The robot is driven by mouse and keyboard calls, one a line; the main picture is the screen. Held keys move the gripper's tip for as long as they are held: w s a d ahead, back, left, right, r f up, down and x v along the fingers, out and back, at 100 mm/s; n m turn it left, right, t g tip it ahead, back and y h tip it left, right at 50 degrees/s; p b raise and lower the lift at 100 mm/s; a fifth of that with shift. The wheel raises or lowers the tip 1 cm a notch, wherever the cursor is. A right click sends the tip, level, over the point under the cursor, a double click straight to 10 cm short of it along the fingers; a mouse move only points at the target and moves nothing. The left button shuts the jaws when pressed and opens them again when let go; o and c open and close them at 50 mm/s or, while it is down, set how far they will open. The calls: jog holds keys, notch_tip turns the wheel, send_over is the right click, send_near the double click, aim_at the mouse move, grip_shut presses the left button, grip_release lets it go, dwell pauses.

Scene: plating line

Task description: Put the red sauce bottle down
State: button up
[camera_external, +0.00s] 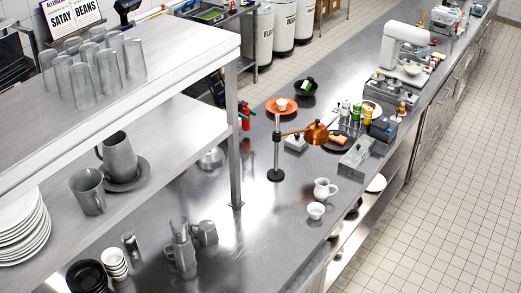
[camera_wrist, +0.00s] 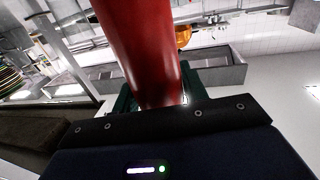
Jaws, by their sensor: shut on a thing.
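The red sauce bottle (camera_wrist: 140,50) fills the upper middle of the wrist view, tilted in the picture. My gripper (camera_wrist: 157,101) is shut on it, with green fingers showing on both sides of its lower visible part. The bottle's other end is hidden behind the gripper body. In the external view a small red shape, apparently the bottle (camera_external: 245,122), shows just right of the shelf post above the far side of the steel counter (camera_external: 290,225). My gripper is too small and covered there to make out, and I cannot tell whether the bottle touches the counter.
The shelf post (camera_external: 233,150) stands close to the bottle. A copper heat lamp (camera_external: 316,133) on a stand, an orange plate (camera_external: 282,107) and a black bowl (camera_external: 306,87) are to the right. The counter between post and white jug (camera_external: 325,189) has bare room.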

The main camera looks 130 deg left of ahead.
aim_at(249, 121)
jog(key=shift+f, duration=1.7)
jog(key=shift+f, duration=0.1)
jog(key=o, duration=1.1)
jog(key=shift+s, duration=0.25)
jog(key=s, duration=0.3)
jog(key=s+a, duration=0.1)
jog(key=s, duration=0.3)
jog(key=s+a, duration=0.1)
jog(key=s, duration=0.3)
jog(key=shift+s, duration=0.2)
